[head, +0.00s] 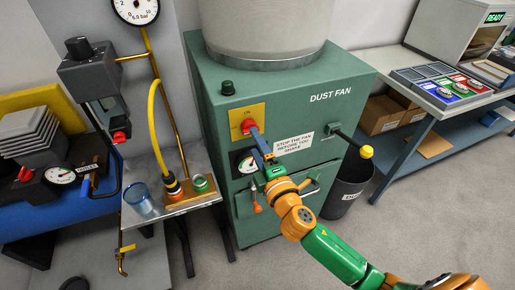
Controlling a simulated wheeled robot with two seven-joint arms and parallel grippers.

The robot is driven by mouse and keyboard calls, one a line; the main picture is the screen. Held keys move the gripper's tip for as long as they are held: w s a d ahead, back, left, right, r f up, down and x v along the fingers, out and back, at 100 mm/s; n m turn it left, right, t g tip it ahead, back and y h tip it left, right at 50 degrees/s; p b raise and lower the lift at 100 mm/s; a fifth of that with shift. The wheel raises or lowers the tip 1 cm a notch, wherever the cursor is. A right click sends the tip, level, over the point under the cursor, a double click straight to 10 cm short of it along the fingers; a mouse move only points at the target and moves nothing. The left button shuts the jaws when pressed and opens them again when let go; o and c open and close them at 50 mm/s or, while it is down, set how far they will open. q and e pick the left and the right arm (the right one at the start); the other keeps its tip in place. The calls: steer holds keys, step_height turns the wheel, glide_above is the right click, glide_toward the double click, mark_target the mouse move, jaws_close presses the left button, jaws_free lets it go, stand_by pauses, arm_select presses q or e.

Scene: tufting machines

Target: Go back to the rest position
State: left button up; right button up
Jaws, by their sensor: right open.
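My right arm reaches in from the lower right in the head view. Its green and orange wrist ends at my right gripper (260,145), in front of the green dust fan cabinet (330,95). The gripper is open, seen small and edge-on. Its blue tip is at or just in front of the red switch handle (248,126) on the yellow plate (238,115). I cannot tell whether it touches the handle. The gripper and wrist partly cover the area beside the round gauge (246,162). My left gripper is not in view.
A lever with a yellow knob (366,152) sticks out from the cabinet, right of my wrist. A black bin (345,190) stands beside the cabinet. A small table (150,212) with a blue cup (138,198) is at left. A workbench (445,100) stands at right. Floor in front is clear.

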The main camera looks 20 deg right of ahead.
steer(key=shift+s, duration=0.9)
steer(key=s+d+f+m+g, duration=0.1)
steer(key=s+f+m+g, duration=0.15)
steer(key=f, duration=0.65)
steer(key=s+d+f+m+g+h, duration=0.1)
steer(key=s+d+f+m+g, duration=0.15)
steer(key=f, duration=0.65)
steer(key=s+d+f+m+g, duration=0.1)
steer(key=s+f+g, duration=0.15)
steer(key=f, duration=0.65)
steer(key=s+f+m+g, duration=0.3)
steer(key=s+f, duration=0.3)
steer(key=s, duration=0.4)
steer(key=s+f+m+g, duration=0.3)
steer(key=s+f, duration=0.3)
steer(key=s, duration=0.4)
steer(key=s+f+m+g, duration=0.3)
steer(key=s+f, duration=0.3)
steer(key=s, duration=0.4)
steer(key=shift+a+m, duration=0.35)
steer(key=shift+m, duration=0.25)
